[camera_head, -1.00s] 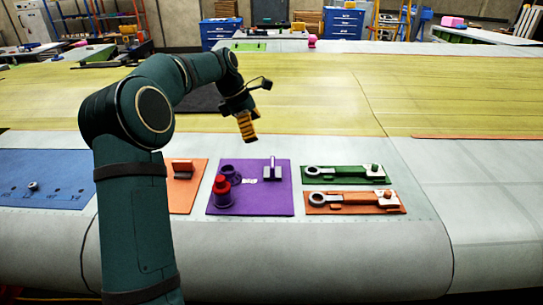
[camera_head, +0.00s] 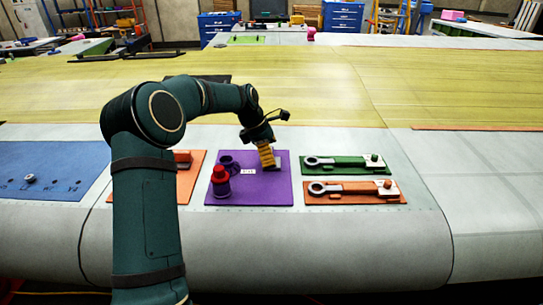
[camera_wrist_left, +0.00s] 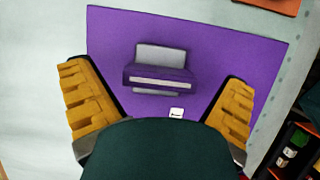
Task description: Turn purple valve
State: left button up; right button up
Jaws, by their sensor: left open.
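The purple board (camera_head: 245,195) lies on the grey wing edge. In the left wrist view the purple valve (camera_wrist_left: 160,75) is a purple bar with a light front edge on grey plates, standing on the purple board (camera_wrist_left: 245,50). My left gripper (camera_head: 267,158) points down over the right part of the board and hides most of the valve in the head view. Its yellow fingers are open, one at each side of the valve in the left wrist view, with clear gaps. Contact does not show. My right gripper is not in view.
A red-topped purple bottle (camera_head: 220,182) and a purple ring (camera_head: 229,162) stand on the board's left part. A green board (camera_head: 345,173) and an orange board (camera_head: 350,198) with wrench-like tools lie to the right. A blue board (camera_head: 50,175) lies left.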

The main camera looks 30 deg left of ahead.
pick_arm(q)
jog(key=shift+d+f, duration=0.1)
jog(key=shift+f, duration=0.1)
jog(key=shift+w, duration=0.1)
jog(key=c, duration=1.2)
